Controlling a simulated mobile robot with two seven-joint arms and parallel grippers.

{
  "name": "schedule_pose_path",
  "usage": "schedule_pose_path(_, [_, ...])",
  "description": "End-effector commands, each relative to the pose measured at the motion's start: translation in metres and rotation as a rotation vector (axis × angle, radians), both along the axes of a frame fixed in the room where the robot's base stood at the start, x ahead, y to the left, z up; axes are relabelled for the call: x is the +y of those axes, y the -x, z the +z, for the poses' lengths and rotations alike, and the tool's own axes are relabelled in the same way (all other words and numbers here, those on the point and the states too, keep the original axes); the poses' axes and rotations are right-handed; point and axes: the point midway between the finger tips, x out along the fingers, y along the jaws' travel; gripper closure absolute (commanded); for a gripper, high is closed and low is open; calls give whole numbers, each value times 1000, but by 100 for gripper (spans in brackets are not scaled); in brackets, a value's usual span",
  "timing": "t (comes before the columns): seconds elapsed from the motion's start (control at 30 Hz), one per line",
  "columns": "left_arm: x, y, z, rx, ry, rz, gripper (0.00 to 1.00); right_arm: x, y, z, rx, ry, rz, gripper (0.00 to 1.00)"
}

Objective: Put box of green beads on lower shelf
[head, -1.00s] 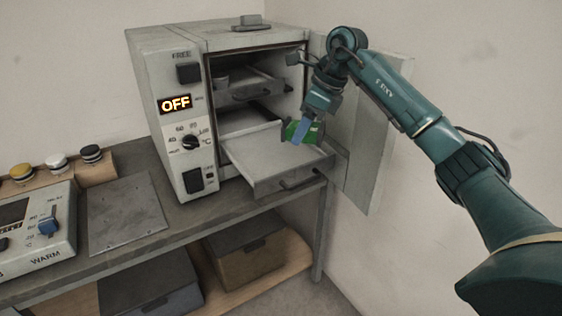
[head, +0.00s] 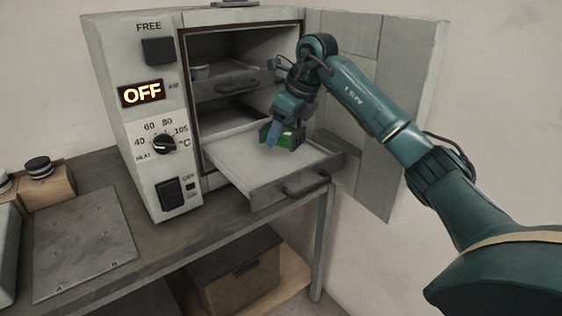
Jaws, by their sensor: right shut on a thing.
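The box of green beads (head: 288,138) is a small green box. My right gripper (head: 275,137), with blue fingers, is shut on it. It is over the lower shelf (head: 240,155), a pale tray pulled out of the open oven (head: 187,120). The box is at or just above the tray's surface, toward its right side; I cannot tell whether it touches. The gripper hides part of the box. My left gripper is not in view.
The open oven door (head: 385,110) stands at the right, behind my right arm. The oven display (head: 142,93) reads OFF. A metal plate (head: 82,242) lies on the bench.

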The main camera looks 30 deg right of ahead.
Motion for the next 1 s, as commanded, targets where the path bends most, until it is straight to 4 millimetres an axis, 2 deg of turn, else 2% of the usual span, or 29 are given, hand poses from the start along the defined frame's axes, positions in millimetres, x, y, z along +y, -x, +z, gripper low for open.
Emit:
schedule_pose_path(0.03, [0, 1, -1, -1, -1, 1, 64, 0, 0, -10, 1, 0, 0, 70])
schedule_pose_path(0.27, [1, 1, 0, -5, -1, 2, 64, 0, 0, -29, -2, 0, 1, 70])
schedule_pose_path(0.5, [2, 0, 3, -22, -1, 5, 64, 0, 0, -60, -1, 0, 2, 70])
schedule_pose_path(0.87, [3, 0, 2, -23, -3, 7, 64, 0, 0, -64, -3, 0, 1, 70])
schedule_pose_path(0.9, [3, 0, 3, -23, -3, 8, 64, 0, 0, -63, -3, 1, 1, 41])
schedule_pose_path(1.0, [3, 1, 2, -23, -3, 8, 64, 0, 0, -63, -3, 1, 1, 32])
